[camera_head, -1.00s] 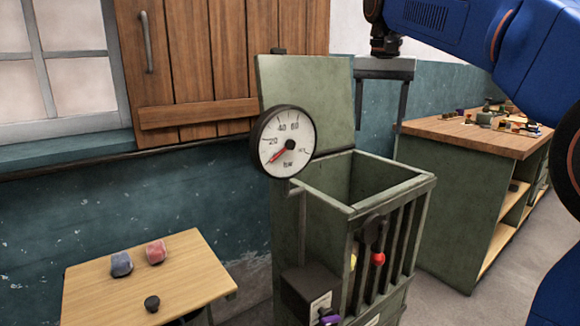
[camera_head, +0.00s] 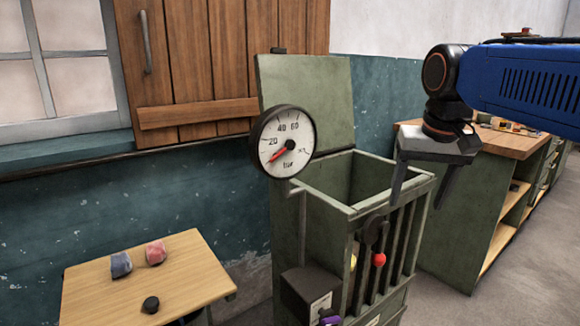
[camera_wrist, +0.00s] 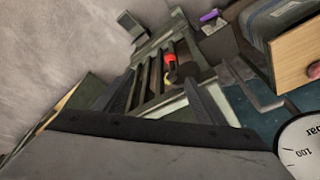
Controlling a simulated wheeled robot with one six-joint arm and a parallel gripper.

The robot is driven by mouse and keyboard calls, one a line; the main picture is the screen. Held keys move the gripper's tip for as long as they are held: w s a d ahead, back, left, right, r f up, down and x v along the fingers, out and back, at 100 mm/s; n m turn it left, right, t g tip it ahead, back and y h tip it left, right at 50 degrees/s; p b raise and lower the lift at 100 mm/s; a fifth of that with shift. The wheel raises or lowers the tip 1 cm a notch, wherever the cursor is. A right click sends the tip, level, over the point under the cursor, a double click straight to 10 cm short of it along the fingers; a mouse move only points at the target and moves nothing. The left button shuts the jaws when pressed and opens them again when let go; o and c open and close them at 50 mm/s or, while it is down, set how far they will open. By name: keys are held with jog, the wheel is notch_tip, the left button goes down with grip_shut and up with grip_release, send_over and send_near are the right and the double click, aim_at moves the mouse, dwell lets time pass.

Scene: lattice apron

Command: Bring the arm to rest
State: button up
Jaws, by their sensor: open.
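My gripper (camera_head: 420,185) hangs below my blue arm at the right of the head view, with its fingers pointing down. It is open, its two fingers apart with nothing between them. It appears just beside the right rim of the green slatted cabinet (camera_head: 284,235); I cannot tell whether they touch. In the wrist view, the fingers of my gripper (camera_wrist: 155,92) reach up from the dark palm, with the cabinet's slatted front (camera_wrist: 150,78) beyond them.
A round pressure gauge (camera_head: 283,142) stands at the cabinet's left corner. A red knob (camera_head: 379,260) shows at the slats. A small table (camera_head: 195,285) at lower left bears several small items. A wooden-topped workbench (camera_head: 515,142) stands at right, behind my arm. Grey floor lies open at lower right.

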jog(key=s+d+f+n+t, duration=0.1)
jog(key=s+f, duration=0.7)
jog(key=f, duration=0.3)
jog(key=s+d+f+n, duration=0.1)
jog(key=s+f, duration=0.7)
jog(key=f, duration=0.2)
jog(key=shift+d+f+t, duration=0.3)
jog(key=shift+f+t, duration=0.05)
jog(key=shift+t, duration=0.05)
